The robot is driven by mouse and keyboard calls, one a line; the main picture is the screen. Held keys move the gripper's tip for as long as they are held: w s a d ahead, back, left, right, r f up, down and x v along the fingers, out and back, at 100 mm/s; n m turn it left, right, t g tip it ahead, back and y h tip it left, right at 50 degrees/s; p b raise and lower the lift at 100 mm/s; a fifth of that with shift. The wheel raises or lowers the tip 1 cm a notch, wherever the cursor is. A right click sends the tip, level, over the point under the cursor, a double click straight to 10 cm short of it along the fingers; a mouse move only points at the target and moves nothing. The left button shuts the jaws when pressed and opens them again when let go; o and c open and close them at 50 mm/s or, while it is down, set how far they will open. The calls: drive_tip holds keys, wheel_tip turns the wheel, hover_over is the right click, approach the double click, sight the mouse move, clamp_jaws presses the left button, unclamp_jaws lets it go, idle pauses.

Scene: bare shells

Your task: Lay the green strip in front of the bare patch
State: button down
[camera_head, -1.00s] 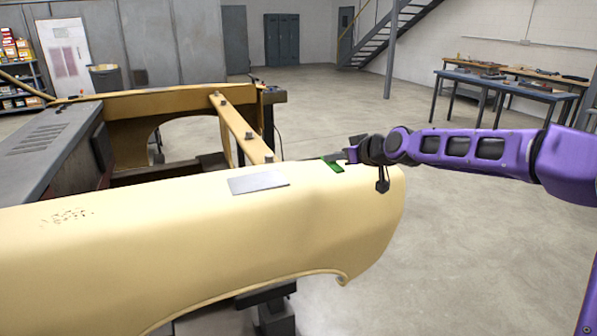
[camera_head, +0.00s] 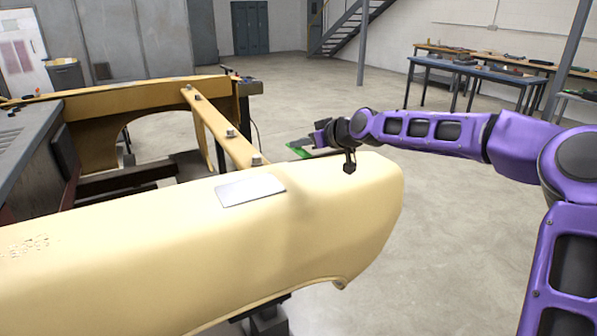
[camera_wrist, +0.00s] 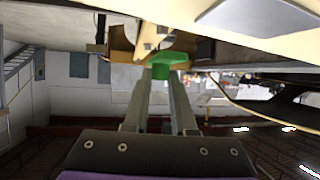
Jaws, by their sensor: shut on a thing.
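The green strip (camera_head: 296,152) is between the fingertips of my gripper (camera_head: 302,147), partly hidden by them. In the wrist view, the strip (camera_wrist: 167,60) sits across the ends of my two shut fingers (camera_wrist: 163,78). In the head view it appears just past the far edge of the cream fender (camera_head: 330,215); its exact height is unclear. A flat grey rectangle (camera_head: 250,190), perhaps the bare patch, is on the fender top, left of and nearer than my gripper. It also shows in the wrist view (camera_wrist: 262,16).
A cream crossbar with bolts (camera_head: 215,125) runs back from the fender, and open frame space lies left of it. The grey engine cover (camera_head: 35,140) is at the left. Workbenches (camera_head: 480,75) stand far back right. The floor behind my gripper is clear.

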sight(302, 179)
wheel_tip(302, 179, down, 8)
drive_tip(key=shift+r, duration=0.1)
idle(0.4)
drive_tip(key=c, duration=0.7)
unclamp_jaws()
drive_tip(key=shift+c, duration=0.2)
drive_tip(key=v, duration=1.2)
